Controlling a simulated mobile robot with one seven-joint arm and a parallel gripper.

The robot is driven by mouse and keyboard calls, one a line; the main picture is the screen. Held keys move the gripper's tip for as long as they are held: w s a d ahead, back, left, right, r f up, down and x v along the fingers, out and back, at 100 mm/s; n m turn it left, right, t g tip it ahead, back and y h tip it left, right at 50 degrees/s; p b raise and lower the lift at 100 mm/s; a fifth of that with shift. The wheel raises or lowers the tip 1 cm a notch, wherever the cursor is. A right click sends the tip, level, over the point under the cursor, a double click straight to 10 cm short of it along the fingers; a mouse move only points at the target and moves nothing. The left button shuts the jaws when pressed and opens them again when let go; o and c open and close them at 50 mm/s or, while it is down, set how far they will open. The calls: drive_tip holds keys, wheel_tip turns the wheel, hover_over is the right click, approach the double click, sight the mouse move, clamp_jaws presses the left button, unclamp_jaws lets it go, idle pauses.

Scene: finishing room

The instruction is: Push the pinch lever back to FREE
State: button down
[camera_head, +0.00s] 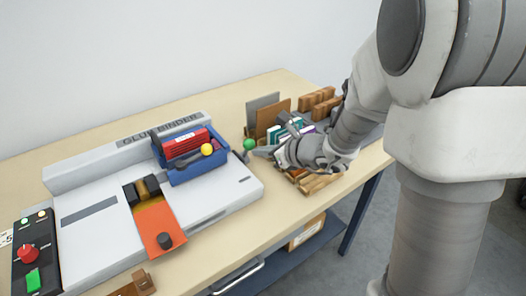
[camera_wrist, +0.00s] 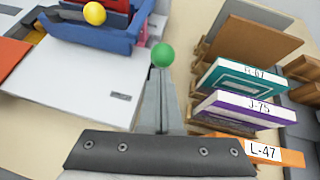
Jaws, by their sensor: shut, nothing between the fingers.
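The glue binder (camera_head: 235,195) is a white machine with a blue carriage (camera_head: 198,172) that holds a red book (camera_head: 187,143). Two ball-ended handles show at the carriage: a yellow knob (camera_head: 207,149) on a dark arm along its front, and a green knob (camera_head: 250,144) off its right end. I cannot tell from any marking which one is the pinch lever; no FREE label is readable. My gripper (camera_wrist: 158,80) is shut and empty. Its tips are just below the green knob (camera_wrist: 162,55) in the wrist view; contact is unclear.
Books in a wooden rack (camera_wrist: 205,75), labelled J-75 and L-47 among others, stand close right of my gripper. An orange slide with a dark knob (camera_head: 165,240) and a control box with a red knob (camera_head: 28,253) are at the left.

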drive_tip(key=shift+r+p, duration=0.15)
drive_tip(key=shift+p, duration=0.15)
drive_tip(key=shift+w+a+r+p, duration=0.1)
drive_tip(key=shift+w+r+p, duration=0.05)
drive_tip(key=shift+p, duration=0.5)
